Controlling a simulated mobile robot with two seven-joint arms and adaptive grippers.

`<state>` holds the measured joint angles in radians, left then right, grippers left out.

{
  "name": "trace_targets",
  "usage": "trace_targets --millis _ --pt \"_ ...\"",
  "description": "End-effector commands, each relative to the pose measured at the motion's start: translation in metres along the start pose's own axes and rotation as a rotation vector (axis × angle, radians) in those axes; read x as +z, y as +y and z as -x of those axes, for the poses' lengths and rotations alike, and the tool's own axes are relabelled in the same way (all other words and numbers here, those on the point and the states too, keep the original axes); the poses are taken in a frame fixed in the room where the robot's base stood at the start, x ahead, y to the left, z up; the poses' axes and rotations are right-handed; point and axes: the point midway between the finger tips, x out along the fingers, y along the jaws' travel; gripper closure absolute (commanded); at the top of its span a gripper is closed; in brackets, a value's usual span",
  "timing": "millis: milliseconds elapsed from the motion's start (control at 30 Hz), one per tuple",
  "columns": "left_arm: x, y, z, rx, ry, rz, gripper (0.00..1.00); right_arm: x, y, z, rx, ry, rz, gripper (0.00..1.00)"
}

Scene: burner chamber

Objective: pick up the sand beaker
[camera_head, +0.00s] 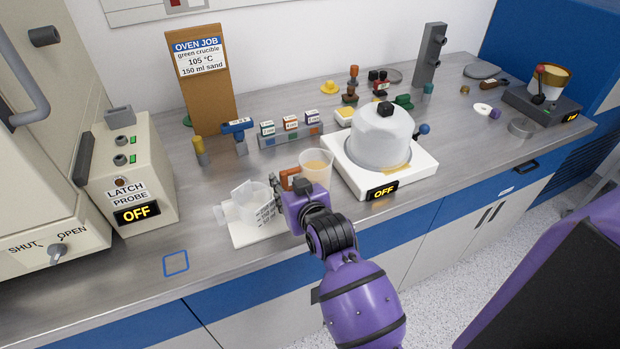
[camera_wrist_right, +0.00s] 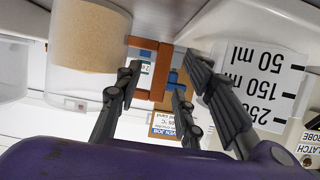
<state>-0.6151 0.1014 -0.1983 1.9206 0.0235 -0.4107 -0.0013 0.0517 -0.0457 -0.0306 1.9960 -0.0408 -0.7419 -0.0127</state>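The sand beaker (camera_head: 316,166) is a clear cup with tan sand, upright on the bench left of the white heater plate. In the right wrist view, the sand beaker (camera_wrist_right: 90,42) fills the upper left. An orange-brown squared loop (camera_wrist_right: 160,75), apparently its handle, is on the side facing my gripper; it also shows in the head view (camera_head: 290,178). My right gripper (camera_wrist_right: 163,75) is open, its fingers spread near the loop; I cannot tell if they touch it. In the head view my right gripper (camera_head: 282,188) is just left of the beaker, fingertips partly hidden. My left gripper is out of view.
A clear vessel (camera_head: 243,193) and a white card with volume marks (camera_head: 262,222) are left of my gripper. A domed hot plate (camera_head: 420,160) is close on the right. The latch probe box (camera_head: 138,165) stands left. Bare bench surrounds the blue square (camera_head: 176,263).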

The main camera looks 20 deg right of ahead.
Motion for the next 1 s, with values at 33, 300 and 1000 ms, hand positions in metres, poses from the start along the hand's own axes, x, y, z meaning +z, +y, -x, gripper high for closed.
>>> trace_targets --millis 33,300,1000 --pt "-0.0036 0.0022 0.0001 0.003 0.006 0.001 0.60 -0.0027 -0.0015 -0.0069 -0.002 0.003 0.000 0.64" --pt "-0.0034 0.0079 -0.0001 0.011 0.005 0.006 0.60 0.0006 -0.0011 -0.0162 -0.001 0.000 0.000 0.64" --pt "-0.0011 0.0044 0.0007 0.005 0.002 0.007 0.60 -0.0020 -0.0012 -0.0156 -0.001 0.005 0.002 1.00"
